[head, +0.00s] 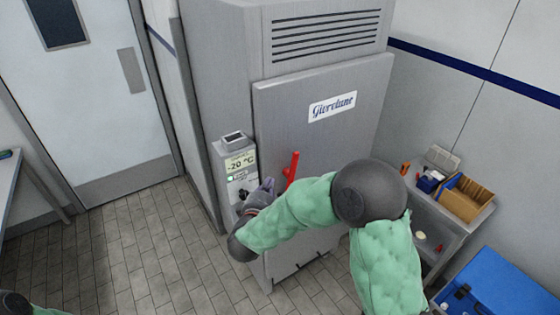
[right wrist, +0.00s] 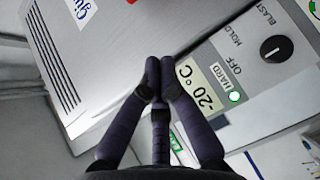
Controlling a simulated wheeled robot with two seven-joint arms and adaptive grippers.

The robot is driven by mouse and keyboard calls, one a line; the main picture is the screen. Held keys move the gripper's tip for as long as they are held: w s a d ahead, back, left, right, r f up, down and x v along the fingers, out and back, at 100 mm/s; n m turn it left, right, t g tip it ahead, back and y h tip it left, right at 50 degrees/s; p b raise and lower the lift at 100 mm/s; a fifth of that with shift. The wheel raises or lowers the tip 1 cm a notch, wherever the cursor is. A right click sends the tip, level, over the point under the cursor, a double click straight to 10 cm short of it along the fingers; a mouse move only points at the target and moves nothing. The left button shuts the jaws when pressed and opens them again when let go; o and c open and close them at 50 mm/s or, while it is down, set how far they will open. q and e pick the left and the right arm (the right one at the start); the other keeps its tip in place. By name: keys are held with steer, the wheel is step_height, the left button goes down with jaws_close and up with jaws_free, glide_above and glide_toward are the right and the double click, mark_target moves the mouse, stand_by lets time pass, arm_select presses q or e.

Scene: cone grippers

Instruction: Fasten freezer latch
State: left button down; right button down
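The grey freezer door (head: 325,135) looks closed against the cabinet. A red latch handle (head: 292,168) stands up, slightly tilted, near the door's left edge; its lower end is partly hidden by my arm. Only a red bit at the top edge of the right wrist view (right wrist: 133,1) may be the latch. My right gripper (head: 267,184) is just left of and below the handle, in front of the control box (head: 238,160). In the right wrist view its fingertips (right wrist: 160,72) are together with nothing visible between them. My left gripper is not in view.
The control box has a -20 °C display (right wrist: 205,92) and a black knob (right wrist: 276,48). A shelf cart with a cardboard box (head: 467,198) and a blue crate (head: 500,285) stand at the right. A door (head: 95,90) and clear tiled floor (head: 150,250) are at the left.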

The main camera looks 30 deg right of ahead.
glide_above(290, 171)
steer(key=s+a, duration=0.1)
steer(key=a, duration=0.1)
step_height(290, 171, down, 2)
steer(key=shift+s+a, duration=0.1)
steer(key=shift+a, duration=0.05)
stand_by(0.3)
